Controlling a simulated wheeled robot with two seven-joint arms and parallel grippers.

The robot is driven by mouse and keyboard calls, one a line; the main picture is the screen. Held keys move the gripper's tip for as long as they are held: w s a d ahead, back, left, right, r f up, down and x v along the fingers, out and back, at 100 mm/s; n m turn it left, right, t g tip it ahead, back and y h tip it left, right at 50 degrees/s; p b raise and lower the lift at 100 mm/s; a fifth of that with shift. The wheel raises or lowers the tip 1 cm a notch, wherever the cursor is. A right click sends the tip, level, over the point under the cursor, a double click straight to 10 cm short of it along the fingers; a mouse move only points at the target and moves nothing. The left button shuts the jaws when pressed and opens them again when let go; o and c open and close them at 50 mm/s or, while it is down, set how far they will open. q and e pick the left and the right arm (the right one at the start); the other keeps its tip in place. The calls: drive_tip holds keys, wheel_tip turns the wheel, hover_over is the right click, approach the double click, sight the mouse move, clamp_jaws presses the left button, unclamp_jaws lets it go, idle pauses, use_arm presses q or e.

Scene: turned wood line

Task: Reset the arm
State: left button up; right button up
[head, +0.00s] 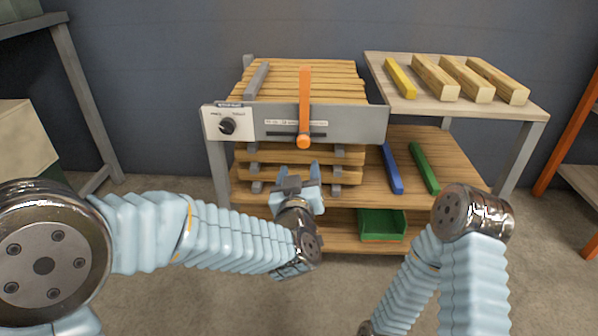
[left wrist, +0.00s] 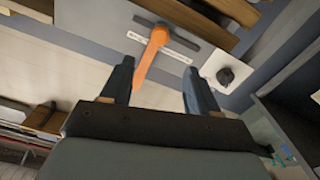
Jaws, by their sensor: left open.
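My left gripper (head: 300,172) is in front of the wooden workbench, below the grey panel with the orange lever (head: 304,110). Its two fingers are apart with nothing between them, as the left wrist view (left wrist: 160,82) also shows. My right arm comes in at the lower right of the head view, bent downward. Its gripper does not show.
The panel (head: 350,122) carries a black knob (head: 228,126). Stacked slats sit behind and under it. Blue (head: 391,168) and green (head: 424,168) bars lie on the bench shelf, above a green bin (head: 382,225). A side table (head: 440,107) holds several wood blocks. Floor in front is clear.

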use_arm(q)
drive_tip(key=s+a+f+m+g+p, duration=0.1)
drive_tip(key=a+f+g+p, duration=0.3)
drive_tip(key=f, duration=0.6)
drive_tip(key=s+a+f+g+p, duration=0.1)
drive_tip(key=a+f+g+p, duration=0.25)
drive_tip(key=a+f, duration=0.45)
drive_tip(key=s+a+f+g+p, duration=0.2)
drive_tip(key=s+f+g, duration=0.2)
drive_tip(key=s+f, duration=0.3)
drive_tip(key=s+a+f+n+g+h+p, duration=0.1)
drive_tip(key=s+f+g, duration=0.4)
drive_tip(key=s, duration=0.9)
wheel_tip(320, 180, down, 3)
drive_tip(key=shift+s+a+f+n+p, duration=0.2)
drive_tip(key=shift+s+a+n+p, duration=0.2)
drive_tip(key=shift+a, duration=0.7)
drive_tip(key=shift+o, duration=0.5)
drive_tip(key=shift+w+g, duration=0.15)
drive_tip(key=shift+g, duration=0.1)
